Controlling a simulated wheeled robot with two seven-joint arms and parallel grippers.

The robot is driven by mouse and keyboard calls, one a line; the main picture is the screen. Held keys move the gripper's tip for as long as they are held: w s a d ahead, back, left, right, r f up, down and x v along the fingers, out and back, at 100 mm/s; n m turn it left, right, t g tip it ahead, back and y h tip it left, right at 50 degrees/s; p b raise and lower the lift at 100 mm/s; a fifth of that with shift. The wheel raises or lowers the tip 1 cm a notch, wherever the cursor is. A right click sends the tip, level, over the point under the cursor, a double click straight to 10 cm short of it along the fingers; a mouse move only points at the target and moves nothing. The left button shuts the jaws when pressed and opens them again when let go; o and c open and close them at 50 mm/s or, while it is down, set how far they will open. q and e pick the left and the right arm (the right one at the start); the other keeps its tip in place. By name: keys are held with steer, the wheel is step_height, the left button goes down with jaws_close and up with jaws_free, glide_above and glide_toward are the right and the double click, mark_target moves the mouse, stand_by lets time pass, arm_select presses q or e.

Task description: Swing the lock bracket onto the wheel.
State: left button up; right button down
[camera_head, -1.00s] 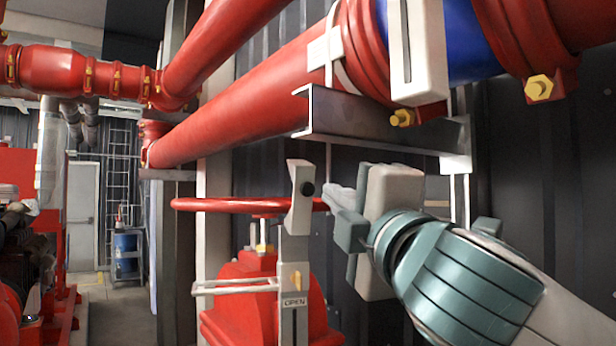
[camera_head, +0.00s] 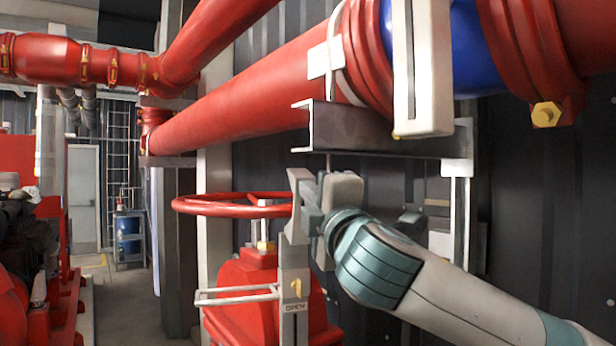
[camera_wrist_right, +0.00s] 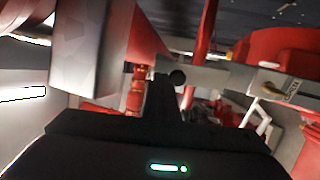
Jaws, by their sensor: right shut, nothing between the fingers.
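The red handwheel (camera_head: 225,205) lies flat on top of the red valve body (camera_head: 245,290). The pale grey lock bracket (camera_head: 296,225) stands upright at the wheel's right edge, above a post marked OPEN. Its top overlaps the rim in the head view; I cannot tell whether it touches. My right gripper (camera_head: 308,195) is shut and empty at the bracket's right side, close to or against its upper part. In the right wrist view the bracket (camera_wrist_right: 225,80) runs rightward beyond the dark fingers (camera_wrist_right: 160,98), with its black knob near their tips. My left gripper is out of view.
A steel channel support (camera_head: 375,130) and thick red pipes (camera_head: 250,105) hang above my right gripper. A thin pale handle (camera_head: 235,297) juts out left of the post. A dark corrugated wall (camera_head: 535,220) stands behind. Open floor shows at far left.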

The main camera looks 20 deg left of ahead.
mark_target(304, 175)
steer(key=shift+w+a+r, duration=0.15)
steer(key=shift+w+a, duration=0.2)
steer(key=shift+w, duration=0.15)
steer(key=shift+w+a+r+p, duration=0.15)
steer(key=shift+w+a+r, duration=0.3)
steer(key=shift+w+r, duration=0.2)
steer(key=shift+w+a+r+p, duration=0.15)
steer(key=shift+w+a+r, duration=0.3)
steer(key=shift+r, duration=0.3)
steer(key=shift+d, duration=0.1)
steer(key=shift+d, duration=0.1)
